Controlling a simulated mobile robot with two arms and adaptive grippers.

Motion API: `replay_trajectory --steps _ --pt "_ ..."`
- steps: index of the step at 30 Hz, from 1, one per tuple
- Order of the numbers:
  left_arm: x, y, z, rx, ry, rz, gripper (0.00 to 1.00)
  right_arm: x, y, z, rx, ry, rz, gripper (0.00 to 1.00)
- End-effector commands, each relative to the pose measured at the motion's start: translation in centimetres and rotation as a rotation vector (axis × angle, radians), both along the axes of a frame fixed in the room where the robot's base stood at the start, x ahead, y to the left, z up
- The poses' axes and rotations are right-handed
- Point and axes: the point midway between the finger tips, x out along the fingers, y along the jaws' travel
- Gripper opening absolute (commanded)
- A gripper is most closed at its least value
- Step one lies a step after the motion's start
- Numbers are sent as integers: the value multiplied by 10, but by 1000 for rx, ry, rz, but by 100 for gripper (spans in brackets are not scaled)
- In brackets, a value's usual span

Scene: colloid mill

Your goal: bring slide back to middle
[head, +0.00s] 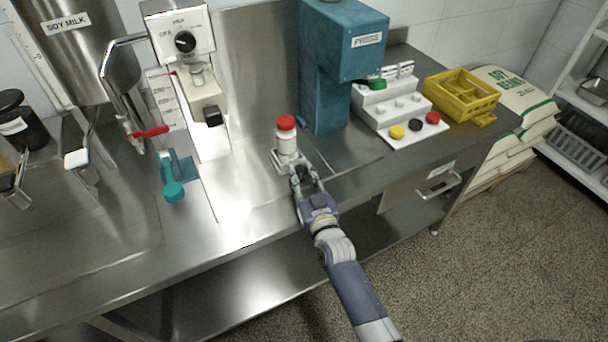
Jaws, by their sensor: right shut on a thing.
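A small pale metal slide (279,160) sits on the steel counter between the mill and the blue press. A white bottle with a red cap (287,142) stands upright on it. My right gripper (303,178) reaches in from the lower right and is shut at the front edge of the slide, just in front of the bottle. The exact grip is small and partly hidden by the fingers. My left gripper is not in view.
The mill with a black knob (186,42) stands left of the slide, with a teal handle (173,190) in front. The blue press (340,60) stands to the right. Farther right are a white stepped rack (392,105) and a yellow crate (461,95). The counter front is mostly clear.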

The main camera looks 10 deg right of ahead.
Motion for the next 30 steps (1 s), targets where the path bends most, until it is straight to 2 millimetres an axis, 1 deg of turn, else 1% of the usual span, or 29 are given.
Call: replay_trajectory --steps 5,6,8,9,16,18,22,26,30 --pt "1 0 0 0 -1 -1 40 0 0 0 4 1 0 0" --pt "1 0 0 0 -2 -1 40 0 0 0 4 1 0 30" --pt "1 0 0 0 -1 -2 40 0 0 0 4 1 0 43" --pt "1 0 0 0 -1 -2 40 0 0 0 3 1 0 48" --pt "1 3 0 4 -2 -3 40 0 0 0 1 0 0 48" --pt "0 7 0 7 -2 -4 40 0 0 0 1 0 0 48" --pt "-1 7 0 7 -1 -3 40 -6 -1 -1 1 1 0 48" --pt "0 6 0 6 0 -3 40 -22 -5 -1 0 1 0 48" --pt "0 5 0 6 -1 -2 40 -49 -10 -2 -1 3 0 48"
